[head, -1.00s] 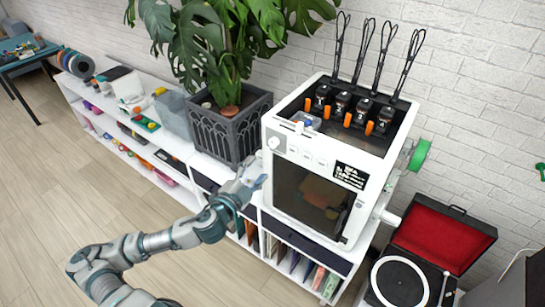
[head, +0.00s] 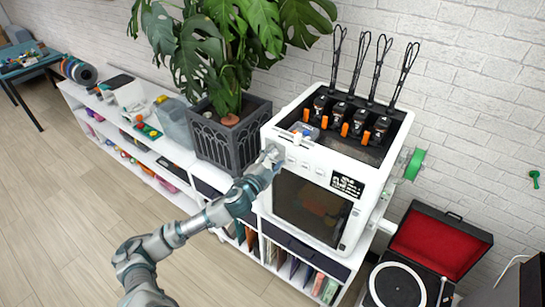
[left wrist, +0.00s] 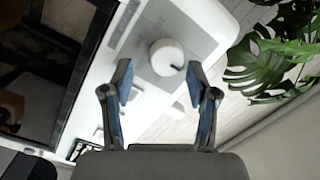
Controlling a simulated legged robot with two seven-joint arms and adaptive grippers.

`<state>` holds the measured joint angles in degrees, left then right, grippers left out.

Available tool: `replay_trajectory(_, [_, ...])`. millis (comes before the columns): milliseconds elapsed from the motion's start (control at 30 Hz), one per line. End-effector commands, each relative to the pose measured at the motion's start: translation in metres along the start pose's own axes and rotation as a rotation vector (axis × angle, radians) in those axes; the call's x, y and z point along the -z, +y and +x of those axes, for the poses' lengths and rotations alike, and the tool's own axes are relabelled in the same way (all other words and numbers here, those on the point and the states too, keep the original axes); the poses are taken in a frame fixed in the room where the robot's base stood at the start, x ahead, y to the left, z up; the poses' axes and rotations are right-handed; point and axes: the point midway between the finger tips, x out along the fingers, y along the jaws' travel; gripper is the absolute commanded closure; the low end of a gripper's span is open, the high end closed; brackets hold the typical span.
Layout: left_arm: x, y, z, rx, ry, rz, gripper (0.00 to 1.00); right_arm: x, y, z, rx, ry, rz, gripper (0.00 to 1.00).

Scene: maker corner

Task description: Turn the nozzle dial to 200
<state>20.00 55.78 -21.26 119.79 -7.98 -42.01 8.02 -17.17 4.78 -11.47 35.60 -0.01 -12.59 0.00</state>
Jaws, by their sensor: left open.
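The nozzle dial is a round white knob with a dark mark, on a grey plate at the upper left of the white printer's front (head: 300,160). In the left wrist view the dial (left wrist: 166,56) is plain to see, just beyond and between the fingertips. My left gripper (left wrist: 160,82) is open, one blue-padded finger to each side of the dial's line, with nothing between them. In the head view my left gripper (head: 268,165) is right at the dial and hides most of it. I cannot tell whether it touches. My right gripper is not in view.
The printer has a dark window (head: 310,208), a small black display (head: 347,184) and several numbered units with black loops on top. A potted plant (head: 228,135) stands close to its left. A record player (head: 400,285) stands at lower right.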

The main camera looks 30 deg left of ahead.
Motion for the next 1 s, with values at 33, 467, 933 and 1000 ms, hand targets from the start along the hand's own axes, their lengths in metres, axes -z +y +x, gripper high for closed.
replay_trajectory(33, [-0.004, 0.000, 0.000, -0.001, -0.003, 0.000, 0.41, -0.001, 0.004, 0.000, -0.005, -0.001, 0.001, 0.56])
replay_trajectory(467, [-0.011, -0.001, 0.001, -0.003, -0.011, -0.004, 1.00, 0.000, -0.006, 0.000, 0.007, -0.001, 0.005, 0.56])
replay_trajectory(933, [-0.010, 0.002, 0.001, -0.001, -0.010, 0.051, 1.00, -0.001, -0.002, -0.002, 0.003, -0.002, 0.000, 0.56])
replay_trajectory(1000, [-0.010, 0.002, 0.001, 0.001, -0.007, 0.084, 1.00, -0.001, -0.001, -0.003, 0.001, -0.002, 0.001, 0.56])
